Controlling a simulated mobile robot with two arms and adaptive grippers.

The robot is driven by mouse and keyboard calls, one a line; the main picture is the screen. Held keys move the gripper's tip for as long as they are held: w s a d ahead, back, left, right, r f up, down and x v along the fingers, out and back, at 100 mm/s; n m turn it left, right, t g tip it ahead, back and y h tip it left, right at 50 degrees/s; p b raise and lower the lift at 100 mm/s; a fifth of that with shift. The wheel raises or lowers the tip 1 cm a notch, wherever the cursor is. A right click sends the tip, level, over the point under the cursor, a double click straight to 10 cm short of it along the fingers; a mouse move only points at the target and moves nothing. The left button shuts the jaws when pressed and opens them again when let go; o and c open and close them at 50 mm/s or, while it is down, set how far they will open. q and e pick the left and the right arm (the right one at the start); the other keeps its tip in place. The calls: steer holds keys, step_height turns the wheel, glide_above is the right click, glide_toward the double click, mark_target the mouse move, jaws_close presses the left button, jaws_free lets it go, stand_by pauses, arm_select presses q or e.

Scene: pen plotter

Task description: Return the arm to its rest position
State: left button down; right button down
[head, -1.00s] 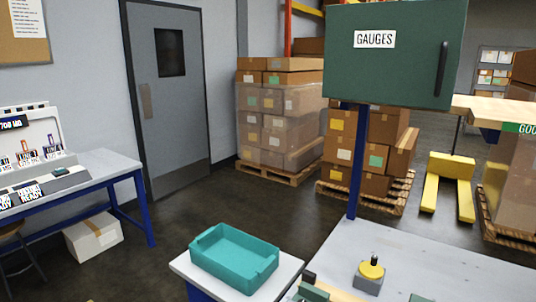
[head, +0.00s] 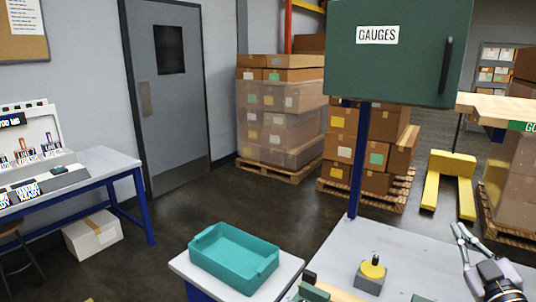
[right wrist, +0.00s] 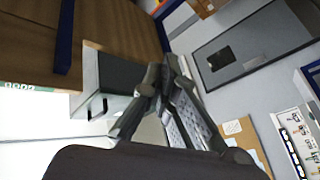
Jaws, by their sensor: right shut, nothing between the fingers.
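My right gripper (head: 461,231) is in the lower right of the head view, above the grey workbench (head: 420,250). It is shut and empty, with its fingers pointing up and to the left. In the right wrist view its dark fingers (right wrist: 163,78) fill the middle, with nothing held between them. My left gripper is in neither view.
The green gauges cabinet (head: 400,75) hangs over the bench on a blue post (head: 358,160). A yellow-topped grey device (head: 371,277) sits on the bench, left of the gripper. A teal bin (head: 235,262) stands on a small table to the left.

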steer(key=s+a+f+m+g+h, duration=0.15)
steer(key=s+a+f+g, duration=0.35)
steer(key=f, duration=0.6)
steer(key=s+a+f+m+g+h, duration=0.1)
steer(key=s+a+f+m+g, duration=0.4)
steer(key=f, duration=0.7)
steer(key=s+a+f+n+g+y, duration=0.1)
steer(key=s+a+f+g, duration=0.2)
steer(key=s, duration=0.4)
steer(key=s+a+f+g+y, duration=0.1)
steer(key=s+a+f+g, duration=0.15)
steer(key=s+a, duration=0.35)
steer(key=s+a+f+n+g+y, duration=0.1)
steer(key=s+a+f+g+y, duration=0.2)
steer(key=s, duration=0.5)
step_height(320, 180, down, 27)
steer(key=s+h, duration=0.1)
steer(key=h, duration=0.1)
steer(key=s+d+f, duration=0.1)
steer(key=s+f, duration=0.7)
steer(key=s+d+f+g, duration=0.1)
steer(key=s+d+f, duration=0.1)
steer(key=s+f, duration=0.5)
steer(key=shift+s+d+f, duration=0.3)
steer(key=shift+s+f, duration=0.1)
steer(key=shift+s, duration=0.5)
steer(key=shift+n, duration=0.25)
